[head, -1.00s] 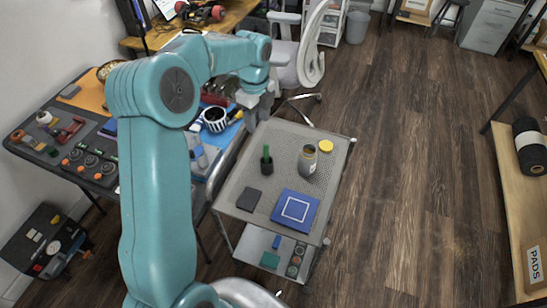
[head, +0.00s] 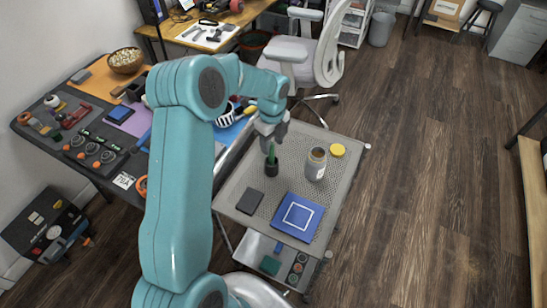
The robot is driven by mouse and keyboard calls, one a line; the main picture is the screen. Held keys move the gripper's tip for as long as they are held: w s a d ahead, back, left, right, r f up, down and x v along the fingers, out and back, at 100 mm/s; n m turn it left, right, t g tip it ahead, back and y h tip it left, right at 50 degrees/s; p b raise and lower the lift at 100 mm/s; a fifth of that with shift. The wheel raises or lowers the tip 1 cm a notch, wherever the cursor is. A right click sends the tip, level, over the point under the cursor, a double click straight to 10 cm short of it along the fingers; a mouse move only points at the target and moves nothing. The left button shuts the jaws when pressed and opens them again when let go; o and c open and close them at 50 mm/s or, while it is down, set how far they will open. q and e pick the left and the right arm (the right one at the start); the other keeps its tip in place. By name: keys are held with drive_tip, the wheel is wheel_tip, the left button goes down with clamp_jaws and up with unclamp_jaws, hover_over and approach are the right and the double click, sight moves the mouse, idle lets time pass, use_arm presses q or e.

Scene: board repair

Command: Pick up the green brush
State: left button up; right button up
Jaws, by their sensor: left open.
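The green brush (head: 271,154) stands upright in a small dark holder (head: 271,169) on the grey perforated top of the cart (head: 234,190). My left gripper (head: 272,146) points down right at the top of the brush, and its fingers partly hide the brush's upper end. The gripper is open; I cannot tell whether its fingers touch the brush. My right gripper is not in view.
On the cart are a jar (head: 316,165), a yellow lid (head: 338,150), a blue square (head: 298,217) with a white outline and a dark flat block (head: 250,201). A cluttered table (head: 85,185) stands left, a chair (head: 300,52) behind. Wooden floor lies open to the right.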

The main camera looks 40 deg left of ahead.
sight(272, 154)
use_arm(q)
drive_tip(key=shift+s+a+f, duration=0.1)
drive_tip(key=shift+s+f, duration=0.2)
drive_tip(key=shift+f, duration=0.2)
drive_tip(key=f, duration=0.1)
drive_tip(key=f+p, duration=0.1)
drive_tip(key=f, duration=0.2)
drive_tip(key=shift+w, duration=0.25)
drive_tip(key=shift+f, duration=0.45)
drive_tip(key=shift+s, duration=0.2)
drive_tip(key=shift+w+f, duration=0.1)
drive_tip(key=shift+w, duration=0.1)
clamp_jaws()
drive_tip(key=shift+s, duration=0.1)
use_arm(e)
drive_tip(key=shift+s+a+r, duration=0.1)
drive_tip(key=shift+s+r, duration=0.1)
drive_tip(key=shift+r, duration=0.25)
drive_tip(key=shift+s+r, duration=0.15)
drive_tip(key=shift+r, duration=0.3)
